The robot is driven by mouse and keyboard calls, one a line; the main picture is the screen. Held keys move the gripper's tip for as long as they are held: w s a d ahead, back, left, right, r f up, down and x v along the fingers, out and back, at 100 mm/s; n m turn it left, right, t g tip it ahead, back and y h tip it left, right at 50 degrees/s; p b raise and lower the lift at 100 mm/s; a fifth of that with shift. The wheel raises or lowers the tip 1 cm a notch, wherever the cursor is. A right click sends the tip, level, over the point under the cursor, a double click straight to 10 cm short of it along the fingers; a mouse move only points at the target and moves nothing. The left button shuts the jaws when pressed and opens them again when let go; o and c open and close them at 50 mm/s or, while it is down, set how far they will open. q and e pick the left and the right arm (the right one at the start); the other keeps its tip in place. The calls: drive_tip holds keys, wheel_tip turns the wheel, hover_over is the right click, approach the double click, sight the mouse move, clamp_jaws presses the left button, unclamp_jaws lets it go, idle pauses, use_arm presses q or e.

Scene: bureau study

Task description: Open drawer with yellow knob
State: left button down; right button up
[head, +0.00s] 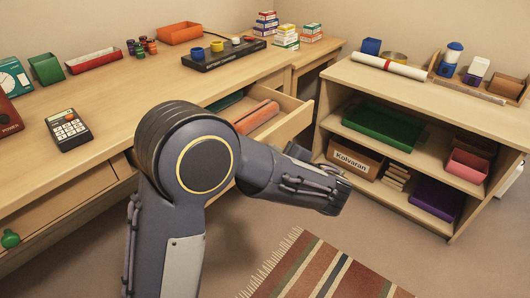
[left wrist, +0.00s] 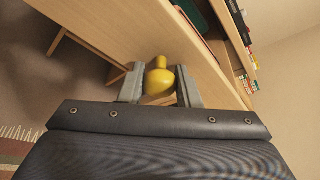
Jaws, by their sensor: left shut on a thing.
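The yellow knob (left wrist: 159,80) sits between the two fingers of my left gripper (left wrist: 160,72) in the left wrist view, and the gripper is shut on it. The knob is on a wooden drawer front (left wrist: 110,30). In the head view the drawer (head: 290,124) at the right end of the desk stands pulled out, with an orange item (head: 262,112) and a green item (head: 226,101) inside. My left arm covers part of it, and the knob and fingertips are hidden there. My right gripper is not in view.
The desk (head: 110,100) carries a calculator (head: 69,130), a black tray (head: 222,54) and boxes. A closed drawer with a green knob (head: 10,239) is at the lower left. A low shelf (head: 430,92) stands right of the open drawer. A striped rug (head: 325,272) lies on the floor.

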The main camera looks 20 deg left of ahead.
use_arm(q)
drive_tip(key=c, duration=1.1)
unclamp_jaws()
drive_tip(key=shift+o, duration=0.2)
drive_tip(key=p+v, duration=0.2)
drive_tip(key=v, duration=0.6)
